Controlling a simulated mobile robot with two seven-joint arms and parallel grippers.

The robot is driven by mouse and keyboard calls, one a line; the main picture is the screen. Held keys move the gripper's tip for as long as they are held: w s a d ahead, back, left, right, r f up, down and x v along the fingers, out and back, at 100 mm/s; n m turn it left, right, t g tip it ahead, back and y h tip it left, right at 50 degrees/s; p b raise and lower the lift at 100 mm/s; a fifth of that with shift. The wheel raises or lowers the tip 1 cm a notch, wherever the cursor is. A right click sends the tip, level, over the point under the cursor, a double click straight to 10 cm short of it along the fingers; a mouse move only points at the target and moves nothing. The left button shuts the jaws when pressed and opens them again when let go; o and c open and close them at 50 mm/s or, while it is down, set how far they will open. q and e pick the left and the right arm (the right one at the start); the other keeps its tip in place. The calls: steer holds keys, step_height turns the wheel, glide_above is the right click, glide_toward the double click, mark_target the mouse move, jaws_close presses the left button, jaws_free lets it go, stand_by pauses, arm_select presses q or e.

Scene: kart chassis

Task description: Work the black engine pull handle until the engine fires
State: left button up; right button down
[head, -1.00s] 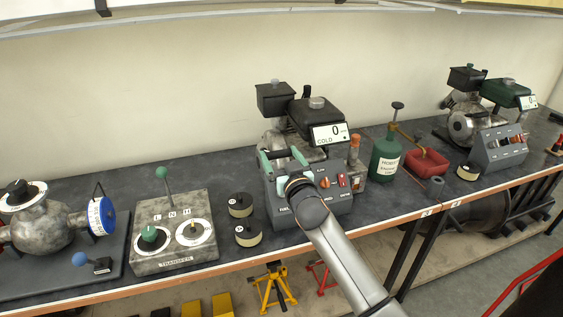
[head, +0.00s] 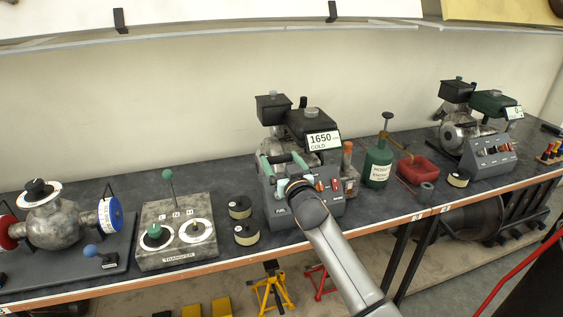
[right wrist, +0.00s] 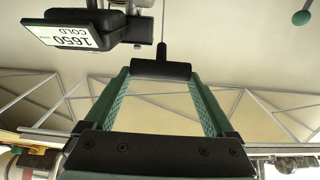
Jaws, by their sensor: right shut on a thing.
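The near engine (head: 288,140) stands on the bench behind a grey control box (head: 333,207) with an orange knob and a red switch. Its display (head: 323,140) reads 1650 and COLD; it also shows upside down in the right wrist view (right wrist: 75,32). My right gripper (head: 283,161) is in front of the engine, above the control box. In the right wrist view the black pull handle (right wrist: 160,71) lies crosswise between the green fingertips, and a thin dark cord runs from it toward the engine side. The gripper is shut on the handle. My left gripper is not in view.
A green can (head: 377,165), a red container (head: 419,170) and a second engine (head: 466,133) stand to the right.

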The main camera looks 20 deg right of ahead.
steer(key=shift+f, duration=0.15)
jaws_free()
steer(key=shift+s, duration=0.15)
steer(key=s, duration=1.2)
steer(key=shift+s+d, duration=0.15)
steer(key=shift+d, duration=0.05)
steer(key=s+f+n+g+y, duration=0.1)
steer(key=s+f+g, duration=0.1)
steer(key=s+f, duration=0.6)
steer(key=s+f+g, duration=0.3)
steer(key=f, duration=0.9)
steer(key=s+f+g, duration=0.2)
steer(key=s+f, duration=0.4)
steer(key=s, duration=0.3)
steer(key=s+a+f+g, duration=0.1)
steer(key=s+f, duration=0.5)
steer(key=s, duration=0.3)
steer(key=shift+s+a+f+n+g+y, duration=0.3)
steer(key=shift+s+g+y, duration=0.1)
